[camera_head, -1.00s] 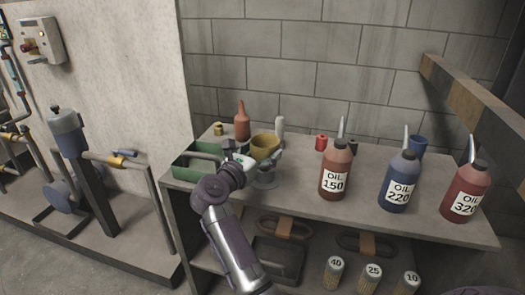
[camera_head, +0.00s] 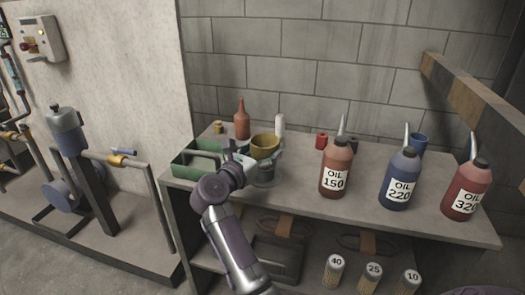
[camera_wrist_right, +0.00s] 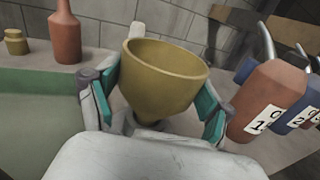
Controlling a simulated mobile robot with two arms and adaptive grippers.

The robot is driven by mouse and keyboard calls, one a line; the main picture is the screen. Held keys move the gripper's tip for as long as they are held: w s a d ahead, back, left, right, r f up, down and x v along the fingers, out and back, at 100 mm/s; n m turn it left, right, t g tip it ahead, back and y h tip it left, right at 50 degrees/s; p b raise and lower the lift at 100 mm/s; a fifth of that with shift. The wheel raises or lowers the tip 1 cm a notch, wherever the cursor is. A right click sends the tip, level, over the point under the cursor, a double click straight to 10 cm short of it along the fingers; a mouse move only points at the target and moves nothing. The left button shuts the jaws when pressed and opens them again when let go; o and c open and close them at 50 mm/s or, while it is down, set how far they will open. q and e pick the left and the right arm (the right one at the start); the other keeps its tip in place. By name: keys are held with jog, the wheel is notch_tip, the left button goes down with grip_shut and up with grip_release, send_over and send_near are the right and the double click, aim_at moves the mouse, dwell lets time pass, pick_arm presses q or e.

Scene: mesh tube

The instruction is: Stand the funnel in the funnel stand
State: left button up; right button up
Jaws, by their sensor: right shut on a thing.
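The funnel (camera_head: 265,143) is yellow, with its wide mouth facing up. My right gripper (camera_head: 262,158) is shut on it, with one finger on each side of the cone. In the right wrist view the funnel (camera_wrist_right: 165,75) sits between the teal finger pads, slightly tilted in the picture. The funnel stand (camera_head: 266,182) is grey, with a round base on the bench top directly below the funnel. The funnel's lower end and the stand's upper part are hidden by the gripper, so I cannot tell whether they touch. My left gripper is not in view.
A green tray (camera_head: 182,170) stands close left of the gripper. A red-brown bottle (camera_head: 242,124) and a white bottle (camera_head: 280,125) stand behind. Oil bottles 150 (camera_head: 336,168), 220 (camera_head: 399,182) and 320 (camera_head: 465,192) stand to the right, with free bench between.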

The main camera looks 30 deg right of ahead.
jog(key=o, duration=1.2)
